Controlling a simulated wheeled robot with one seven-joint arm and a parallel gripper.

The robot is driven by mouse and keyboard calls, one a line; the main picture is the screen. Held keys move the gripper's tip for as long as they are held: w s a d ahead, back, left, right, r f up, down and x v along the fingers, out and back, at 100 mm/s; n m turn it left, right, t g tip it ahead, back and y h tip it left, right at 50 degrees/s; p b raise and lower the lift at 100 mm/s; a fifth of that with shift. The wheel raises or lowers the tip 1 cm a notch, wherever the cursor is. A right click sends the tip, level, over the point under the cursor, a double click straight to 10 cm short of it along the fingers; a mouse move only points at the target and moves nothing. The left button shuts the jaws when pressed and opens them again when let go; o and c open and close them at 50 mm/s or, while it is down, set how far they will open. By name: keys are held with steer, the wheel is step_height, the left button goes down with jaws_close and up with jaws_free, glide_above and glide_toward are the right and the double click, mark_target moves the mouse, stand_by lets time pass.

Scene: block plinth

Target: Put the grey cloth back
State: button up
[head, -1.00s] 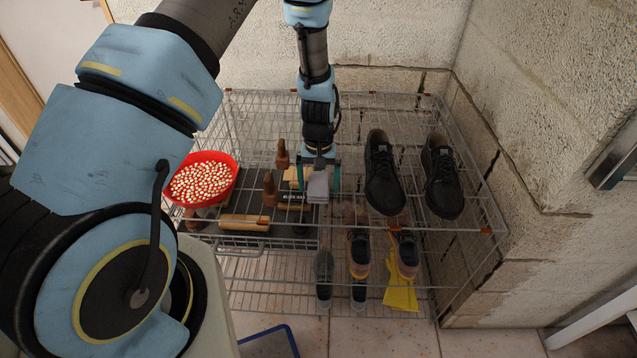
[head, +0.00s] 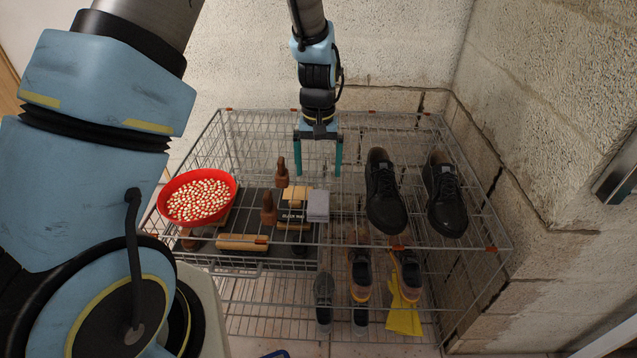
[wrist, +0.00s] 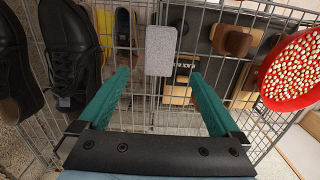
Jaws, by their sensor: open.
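The grey cloth (head: 318,206) is a small folded block on the top wire shelf, at the right edge of the dark tray (head: 222,253). It also shows in the wrist view (wrist: 160,51), beyond my fingertips. My gripper (head: 318,172) is open and empty, raised above and behind the cloth in the head view. In the wrist view its two teal fingers (wrist: 160,75) stand wide apart, with nothing between the tips touching them.
A red bowl of beans (head: 197,197) stands left. Wooden-handled brushes (head: 268,212) and a black-and-tan box (head: 294,206) lie beside the cloth. Black shoes (head: 384,192) stand right. More shoes (head: 360,275) and a yellow glove (head: 404,315) are on the lower shelf.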

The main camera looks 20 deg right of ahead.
steer(key=shift+r, duration=0.45)
steer(key=w+a+r+n, duration=0.1)
steer(key=a+r, duration=0.2)
steer(key=a, duration=0.4)
steer(key=w+a+r+n, duration=0.1)
steer(key=a+r, duration=0.3)
steer(key=a, duration=0.3)
steer(key=s+a+r+n+t, duration=0.1)
steer(key=s+a+r, duration=0.1)
steer(key=a, duration=0.6)
steer(key=s+a+r+t, duration=0.1)
steer(key=s+a, duration=0.3)
steer(key=a, duration=0.4)
steer(key=shift+s+a+r+n, duration=0.2)
steer(key=shift+r+n, duration=0.2)
steer(key=shift+r, duration=0.35)
